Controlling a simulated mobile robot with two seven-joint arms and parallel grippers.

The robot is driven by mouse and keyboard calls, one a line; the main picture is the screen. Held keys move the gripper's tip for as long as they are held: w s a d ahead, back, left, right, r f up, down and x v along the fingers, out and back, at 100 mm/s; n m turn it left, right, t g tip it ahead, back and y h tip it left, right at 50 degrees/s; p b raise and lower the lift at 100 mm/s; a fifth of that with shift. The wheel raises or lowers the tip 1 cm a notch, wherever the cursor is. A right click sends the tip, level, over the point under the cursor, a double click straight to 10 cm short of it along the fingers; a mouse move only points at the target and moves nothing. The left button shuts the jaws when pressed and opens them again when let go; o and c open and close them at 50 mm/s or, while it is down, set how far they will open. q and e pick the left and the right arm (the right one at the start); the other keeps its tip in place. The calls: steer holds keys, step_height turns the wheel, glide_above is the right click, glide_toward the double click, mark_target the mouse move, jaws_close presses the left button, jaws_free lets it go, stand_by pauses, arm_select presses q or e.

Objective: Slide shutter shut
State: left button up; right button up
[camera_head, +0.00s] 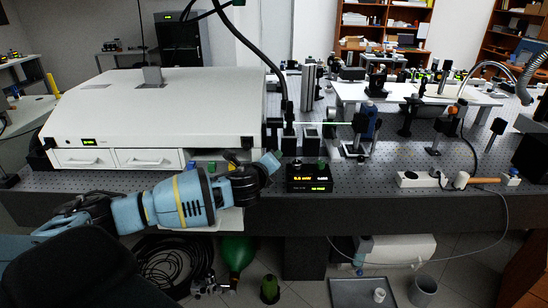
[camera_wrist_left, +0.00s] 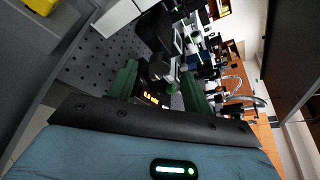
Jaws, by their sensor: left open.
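My left gripper (camera_head: 272,160) is at the front of the optical table, right of the white laser housing (camera_head: 155,110) and left of the black meter (camera_head: 309,178). In the left wrist view its two green fingers (camera_wrist_left: 158,88) are apart. Nothing is clearly held between them. Small black mounts (camera_head: 289,130) stand behind the gripper by the housing's right end; I cannot tell which one is the shutter. A green beam (camera_head: 335,123) runs from these mounts to a lens mount (camera_head: 366,125). The meter's yellow display also shows in the left wrist view (camera_wrist_left: 151,98).
A black hose (camera_head: 262,55) hangs down to the mounts. More optics stand on a raised white breadboard (camera_head: 415,94) at the back right. A white power strip (camera_head: 416,180) lies at the front right. The perforated table between meter and strip is clear.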

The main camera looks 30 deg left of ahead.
arm_select(q)
steer(key=shift+x, duration=2.55)
